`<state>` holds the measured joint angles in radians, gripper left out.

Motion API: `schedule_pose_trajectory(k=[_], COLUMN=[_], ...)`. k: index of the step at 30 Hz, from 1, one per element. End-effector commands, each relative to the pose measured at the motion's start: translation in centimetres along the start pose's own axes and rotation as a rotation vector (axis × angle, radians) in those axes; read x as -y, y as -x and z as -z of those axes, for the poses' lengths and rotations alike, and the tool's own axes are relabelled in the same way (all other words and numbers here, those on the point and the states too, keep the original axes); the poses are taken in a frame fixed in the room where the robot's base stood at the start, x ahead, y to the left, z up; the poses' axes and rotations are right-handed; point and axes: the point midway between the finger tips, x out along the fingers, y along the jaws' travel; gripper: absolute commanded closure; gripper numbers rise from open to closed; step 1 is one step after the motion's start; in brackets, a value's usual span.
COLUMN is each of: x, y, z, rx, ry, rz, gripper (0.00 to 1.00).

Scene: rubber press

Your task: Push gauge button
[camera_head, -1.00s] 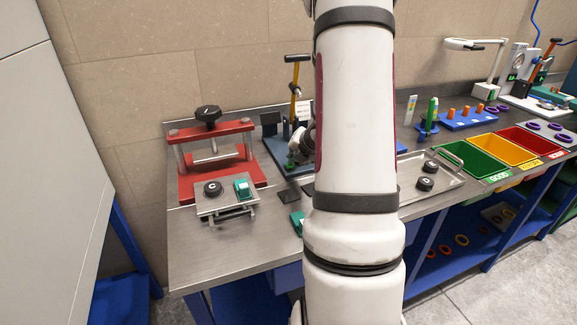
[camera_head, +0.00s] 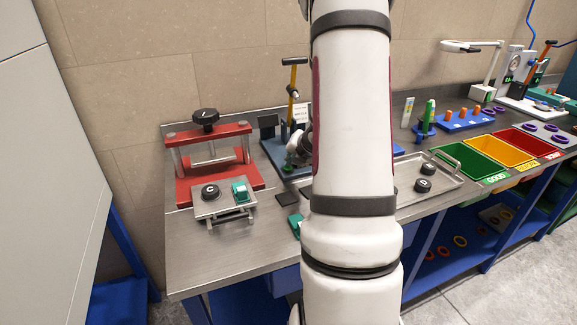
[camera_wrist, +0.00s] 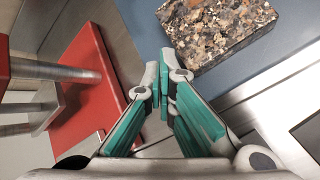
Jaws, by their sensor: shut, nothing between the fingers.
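My gripper (camera_wrist: 163,88) is shut and empty in the wrist view, its teal-padded fingers together. It is above the bench, between the red press frame on the left and a speckled block (camera_wrist: 215,28) on a blue surface at top right. In the head view my arm hides most of the gripper; only a grey part of my wrist shows left of the arm, near the blue-based stand with a yellow lever (camera_head: 293,78). I cannot make out a gauge button in either view. A grey device with dark round faces (camera_head: 513,68), perhaps a gauge, stands at the far right.
The red press (camera_head: 178,185) with a black knob stands at the left of the steel bench (camera_head: 215,262). Green, yellow and red bins (camera_head: 527,143) are at right. The front-left bench is clear.

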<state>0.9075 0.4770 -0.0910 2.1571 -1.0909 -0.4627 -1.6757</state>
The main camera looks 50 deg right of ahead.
Motion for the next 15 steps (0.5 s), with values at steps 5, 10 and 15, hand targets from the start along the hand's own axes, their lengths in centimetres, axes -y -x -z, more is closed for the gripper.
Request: schedule_pose_trajectory(k=[5, 10, 15], x=[0.02, 0.04, 0.23], y=[-0.01, -0.06, -0.47], z=[0.03, 0.06, 0.33], rx=[-0.001, -0.001, -0.001], ry=[0.0, 0.0, 0.0], rz=[0.0, 0.0, 0.0], gripper=[1.0, 1.0, 1.0])
